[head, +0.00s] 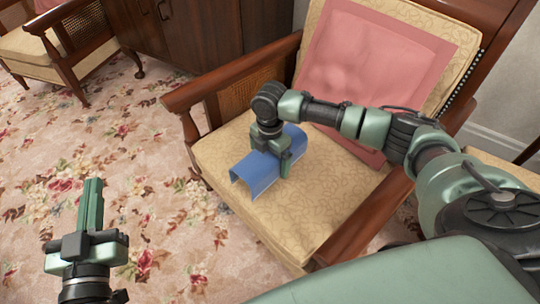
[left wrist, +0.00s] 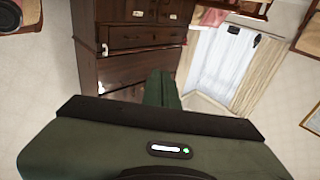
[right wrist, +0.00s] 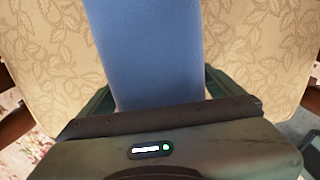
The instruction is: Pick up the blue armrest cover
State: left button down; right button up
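The blue armrest cover (head: 262,172) is a bent, channel-shaped piece. It lies on the cushioned seat of the armchair (head: 225,155). My right gripper (head: 277,160) is over it, pointing down. In the right wrist view the cover (right wrist: 150,50) runs up between the two widely spaced fingers of the right gripper (right wrist: 158,95). One finger is on each side; I cannot tell whether they press on it. My left gripper (head: 92,205) is at the lower left above the carpet, away from the chair, its fingers together and empty; it also shows in the left wrist view (left wrist: 162,88).
A pink cushion (head: 370,60) leans on the chair's back. Wooden armrests (head: 230,75) flank the seat. A dark wooden cabinet (head: 190,35) and another chair (head: 45,45) stand behind. The floral carpet (head: 130,160) at left is open.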

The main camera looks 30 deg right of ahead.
jog(key=c, duration=1)
jog(key=shift+r, duration=0.15)
